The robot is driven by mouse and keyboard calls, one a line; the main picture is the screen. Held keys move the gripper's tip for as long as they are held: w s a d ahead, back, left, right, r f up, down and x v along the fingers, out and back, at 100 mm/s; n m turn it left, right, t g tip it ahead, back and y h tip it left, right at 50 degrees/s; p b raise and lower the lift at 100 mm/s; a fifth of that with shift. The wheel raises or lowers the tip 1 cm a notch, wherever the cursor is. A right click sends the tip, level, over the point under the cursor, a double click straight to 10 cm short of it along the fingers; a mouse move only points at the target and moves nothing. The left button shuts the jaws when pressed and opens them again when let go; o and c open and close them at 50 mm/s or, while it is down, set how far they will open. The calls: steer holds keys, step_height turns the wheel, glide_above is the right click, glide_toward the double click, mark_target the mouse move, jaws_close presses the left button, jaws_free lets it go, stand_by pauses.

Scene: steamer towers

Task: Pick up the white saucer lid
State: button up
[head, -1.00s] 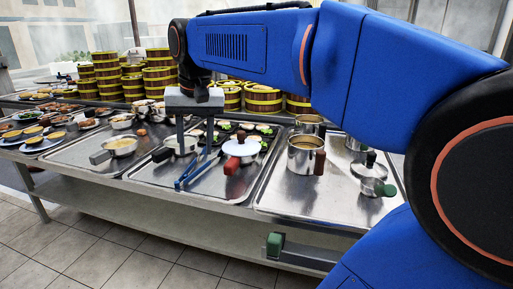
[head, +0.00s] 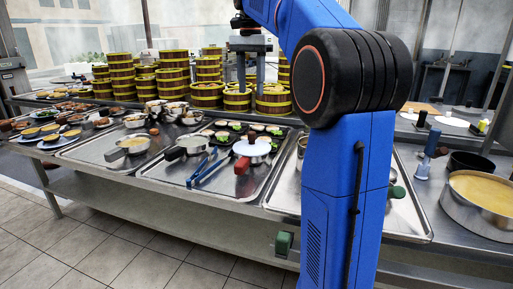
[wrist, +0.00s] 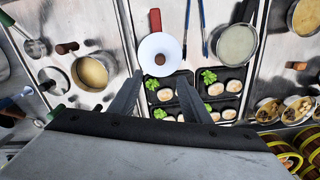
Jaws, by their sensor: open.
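The white saucer lid (head: 252,149) has a dark knob and covers a small pot with a red handle (head: 242,165) on the middle metal tray. In the wrist view the lid (wrist: 152,50) is a white disc just beyond my fingertips, with the red handle at its upper edge. My gripper (head: 250,78) is open and empty, raised well above the counter in front of the steamers. In the wrist view my gripper (wrist: 158,80) has its fingers apart, with the lid between and ahead of them. Nothing hides the lid.
Blue tongs (head: 204,168) lie left of the lid. Black dishes with food and greens (head: 228,128) sit close behind it. Steamer towers (head: 172,75) stand at the back. Pots (wrist: 92,72) stand on the neighbouring tray. A large pan (head: 484,195) stands at far right.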

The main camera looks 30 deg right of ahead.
glide_above(252, 132)
step_height(252, 132, down, 11)
steer(key=shift+a+f, duration=0.1)
steer(key=shift+a, duration=0.05)
steer(key=shift+w+d+f, duration=0.1)
steer(key=shift+f, duration=1.25)
steer(key=shift+w+d+f, duration=0.1)
steer(key=shift+f, duration=1.2)
jaws_close()
